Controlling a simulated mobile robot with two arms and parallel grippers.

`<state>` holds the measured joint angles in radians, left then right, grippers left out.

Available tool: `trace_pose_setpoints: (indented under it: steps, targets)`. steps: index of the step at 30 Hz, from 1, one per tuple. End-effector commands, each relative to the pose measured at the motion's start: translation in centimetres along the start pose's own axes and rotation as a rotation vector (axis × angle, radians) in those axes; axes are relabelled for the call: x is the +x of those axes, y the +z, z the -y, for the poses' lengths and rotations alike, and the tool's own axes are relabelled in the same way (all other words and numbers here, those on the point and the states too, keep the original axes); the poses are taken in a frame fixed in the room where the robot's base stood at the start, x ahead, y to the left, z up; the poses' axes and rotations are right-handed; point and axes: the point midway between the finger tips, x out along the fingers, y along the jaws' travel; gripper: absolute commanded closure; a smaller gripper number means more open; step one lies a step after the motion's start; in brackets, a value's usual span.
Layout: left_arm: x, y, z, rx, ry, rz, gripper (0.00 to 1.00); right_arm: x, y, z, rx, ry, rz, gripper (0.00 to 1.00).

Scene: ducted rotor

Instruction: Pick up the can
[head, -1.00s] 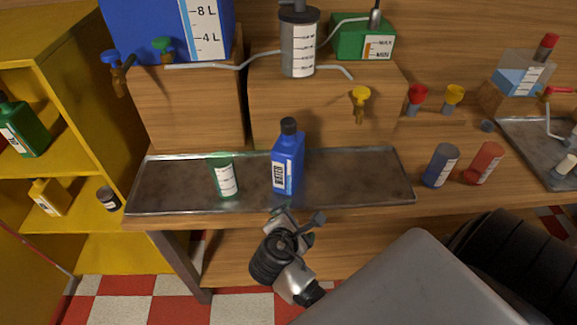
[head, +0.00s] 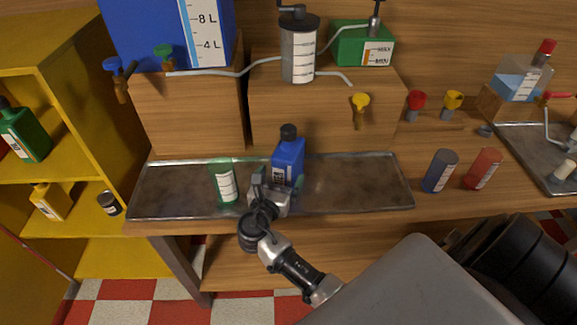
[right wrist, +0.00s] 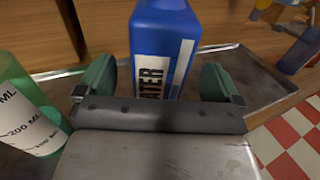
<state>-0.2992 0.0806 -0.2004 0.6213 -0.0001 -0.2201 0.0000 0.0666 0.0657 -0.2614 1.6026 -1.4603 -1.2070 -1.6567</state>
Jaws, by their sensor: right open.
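A blue can (head: 288,158) with a black cap and a white label stands upright on the metal tray. In the right wrist view the blue can (right wrist: 165,40) fills the top middle, and its label reads "ATER"; its top is cut off. My right gripper (head: 277,184) is at the near side of the can, over the tray. In the right wrist view its two green fingers (right wrist: 159,80) are spread apart, one toward each side of the can. I cannot tell whether they touch it. My left gripper is not in view.
A green see-through beaker (head: 223,184) stands just left of the gripper on the metal tray (head: 360,190). Wooden blocks (head: 195,112) rise behind the tray. Dark blue (head: 440,171) and red (head: 483,169) cylinders stand to its right. The tray's right part is clear.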

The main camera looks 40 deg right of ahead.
Motion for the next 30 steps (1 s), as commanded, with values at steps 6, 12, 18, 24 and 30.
trace_pose_setpoints:
  steps: [6, 12, 18, 24, 30]
  targets:
    - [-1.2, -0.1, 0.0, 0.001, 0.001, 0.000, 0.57, 3.3, 0.8, 0.1, -0.001, -0.002, 0.001, 0.04]
    - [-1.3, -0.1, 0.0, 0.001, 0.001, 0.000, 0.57, 4.7, 0.6, 0.1, 0.001, 0.000, 0.000, 0.04]
    - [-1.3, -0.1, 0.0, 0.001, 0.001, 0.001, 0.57, 4.7, 0.5, 0.1, 0.001, 0.000, 0.000, 0.06]
    - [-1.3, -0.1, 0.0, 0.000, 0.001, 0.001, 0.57, 4.7, 0.5, 0.1, 0.001, 0.000, 0.000, 0.36]
    - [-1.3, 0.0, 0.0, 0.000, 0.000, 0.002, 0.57, 4.7, 0.5, 0.1, 0.001, 0.000, -0.001, 0.67]
